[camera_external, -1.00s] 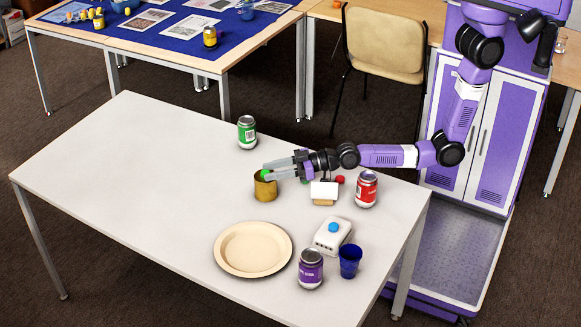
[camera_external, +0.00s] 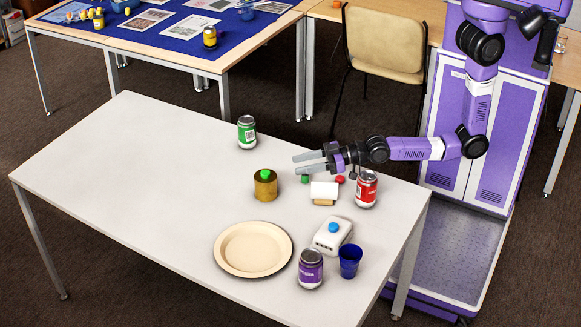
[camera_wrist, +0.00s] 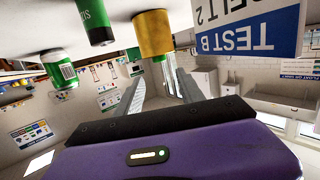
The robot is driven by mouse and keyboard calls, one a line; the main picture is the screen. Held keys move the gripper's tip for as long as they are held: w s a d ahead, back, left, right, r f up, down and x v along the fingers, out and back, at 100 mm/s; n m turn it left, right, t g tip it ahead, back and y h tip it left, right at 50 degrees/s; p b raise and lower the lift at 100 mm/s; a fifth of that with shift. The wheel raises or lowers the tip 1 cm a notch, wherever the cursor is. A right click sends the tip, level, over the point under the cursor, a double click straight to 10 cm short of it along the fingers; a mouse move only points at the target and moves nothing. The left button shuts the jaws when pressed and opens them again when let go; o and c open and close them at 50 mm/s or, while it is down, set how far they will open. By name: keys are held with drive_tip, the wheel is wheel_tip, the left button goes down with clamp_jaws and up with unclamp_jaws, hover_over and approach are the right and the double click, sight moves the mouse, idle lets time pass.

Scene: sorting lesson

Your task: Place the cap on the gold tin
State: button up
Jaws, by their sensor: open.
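The gold tin (camera_external: 265,188) stands upright on the white table. The cap, with a green knob (camera_external: 265,174) on top, sits on the tin's top and looks level. The tin also shows upside down at the top of the wrist view (camera_wrist: 153,33), with the green knob (camera_wrist: 160,58) pointing down in that picture. My gripper (camera_external: 296,163) is open and empty, above the table to the right of the tin and apart from it. Its two fingers (camera_wrist: 160,72) point towards the tin in the wrist view.
A green can (camera_external: 247,132) stands behind the tin. A white sign block (camera_external: 324,190), a small green piece (camera_external: 305,179), a red piece (camera_external: 340,179) and a red can (camera_external: 366,189) are near my gripper. A plate (camera_external: 253,249), white box (camera_external: 333,235), purple can (camera_external: 310,268) and blue cup (camera_external: 350,261) stand in front.

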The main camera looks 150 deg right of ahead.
drive_tip(key=shift+v, duration=1.2)
